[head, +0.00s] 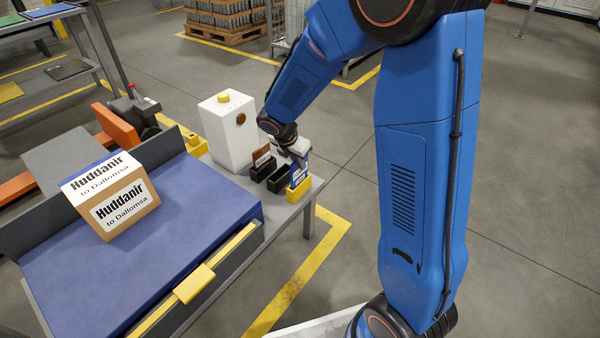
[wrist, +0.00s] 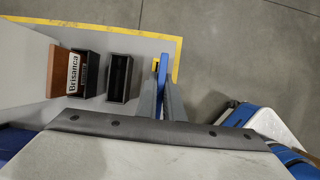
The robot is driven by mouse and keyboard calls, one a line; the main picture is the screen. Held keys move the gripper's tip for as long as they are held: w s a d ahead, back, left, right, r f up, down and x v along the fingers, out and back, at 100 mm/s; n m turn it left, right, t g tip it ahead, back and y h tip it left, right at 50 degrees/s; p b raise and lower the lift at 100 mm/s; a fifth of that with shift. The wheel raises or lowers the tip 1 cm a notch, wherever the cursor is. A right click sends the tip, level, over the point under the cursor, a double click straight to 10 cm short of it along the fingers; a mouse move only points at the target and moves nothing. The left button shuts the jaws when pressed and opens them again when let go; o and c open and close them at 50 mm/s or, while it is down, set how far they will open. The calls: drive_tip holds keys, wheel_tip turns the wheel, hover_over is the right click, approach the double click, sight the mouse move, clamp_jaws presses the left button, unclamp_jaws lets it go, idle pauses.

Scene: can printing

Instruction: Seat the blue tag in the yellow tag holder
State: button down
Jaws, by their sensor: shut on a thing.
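The blue tag (head: 298,176) stands upright in the head view, with its lower end at the yellow tag holder (head: 299,194) on the corner of the grey table. I cannot tell how deep its lower end sits in the holder. My gripper (head: 299,159) is shut on the tag's upper part. In the wrist view my fingers (wrist: 167,95) reach to the blue tag (wrist: 163,68), seen nearly edge-on. Only a bit of the yellow holder (wrist: 155,66) shows beside it; the rest is hidden.
Two black holders stand left of the yellow one: an empty one (wrist: 119,78) and one (wrist: 85,83) with a brown tag (wrist: 62,72) labelled "Brisanca". A labelled carton (head: 110,195) rests on the blue surface at left.

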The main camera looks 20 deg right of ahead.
sight(299, 170)
drive_tip(key=shift+f, duration=1.95)
drive_tip(key=shift+f, duration=0.15)
drive_tip(key=c, duration=1.9)
unclamp_jaws()
drive_tip(key=v, duration=1.2)
drive_tip(key=shift+r, duration=0.25)
